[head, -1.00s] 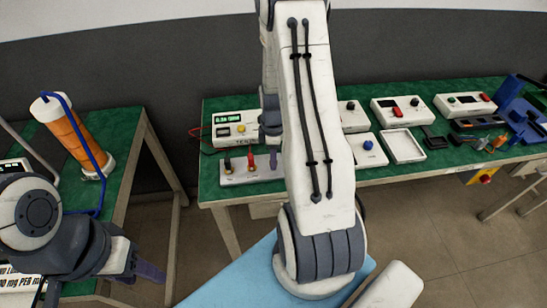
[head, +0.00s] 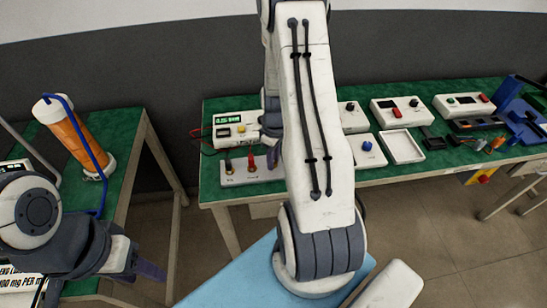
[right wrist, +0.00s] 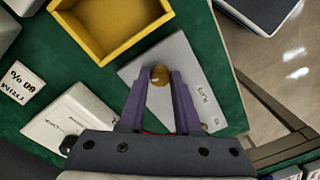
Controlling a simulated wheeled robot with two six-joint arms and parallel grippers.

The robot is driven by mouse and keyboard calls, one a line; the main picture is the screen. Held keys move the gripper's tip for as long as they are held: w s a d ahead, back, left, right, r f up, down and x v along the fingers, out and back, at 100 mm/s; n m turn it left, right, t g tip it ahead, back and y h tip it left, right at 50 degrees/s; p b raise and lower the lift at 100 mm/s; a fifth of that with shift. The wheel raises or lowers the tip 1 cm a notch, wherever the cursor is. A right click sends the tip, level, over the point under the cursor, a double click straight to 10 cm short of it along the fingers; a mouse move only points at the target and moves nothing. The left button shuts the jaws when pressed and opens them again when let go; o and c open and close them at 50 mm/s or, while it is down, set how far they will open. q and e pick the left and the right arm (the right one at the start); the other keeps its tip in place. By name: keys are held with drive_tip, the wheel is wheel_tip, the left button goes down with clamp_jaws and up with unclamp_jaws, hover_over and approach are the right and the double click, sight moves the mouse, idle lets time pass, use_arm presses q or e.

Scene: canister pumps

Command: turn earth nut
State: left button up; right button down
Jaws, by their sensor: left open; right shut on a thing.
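The white terminal block (head: 240,180) stands near the front edge of the far bench, left of my right arm. Black and red posts show on it in the head view. In the right wrist view, the block (right wrist: 205,75) carries a round brass nut (right wrist: 159,73), taken as the earth nut. My right gripper (right wrist: 160,80) has its purple fingers closed around this nut; the nut's turn angle cannot be told. My left gripper (head: 150,270) is open, low at the left by the near table, away from the block. My right arm hides part of the far bench.
A white meter with a green display (head: 236,118) stands behind the block. A yellow open bin (right wrist: 150,42) lies close to the block in the wrist view. Several control boxes and a white tray (head: 402,147) stand to the right. An orange column (head: 72,135) stands at left.

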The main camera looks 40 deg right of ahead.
drive_tip(key=m+p, duration=0.1)
drive_tip(key=m, duration=0.4)
drive_tip(key=shift+r+m, duration=0.1)
drive_tip(key=shift+m, duration=0.2)
drive_tip(key=m+p, duration=0.1)
drive_tip(key=m, duration=0.3)
drive_tip(key=shift+m, duration=0.3)
drive_tip(key=m+p, duration=0.2)
drive_tip(key=m, duration=0.2)
drive_tip(key=shift+r+t+p, duration=0.1)
drive_tip(key=shift+t+p, duration=0.2)
drive_tip(key=m+p, duration=0.2)
drive_tip(key=m, duration=0.2)
drive_tip(key=shift+m, duration=0.3)
drive_tip(key=shift+p, duration=0.3)
drive_tip(key=c, duration=0.6)
unclamp_jaws()
drive_tip(key=shift+f, duration=0.2)
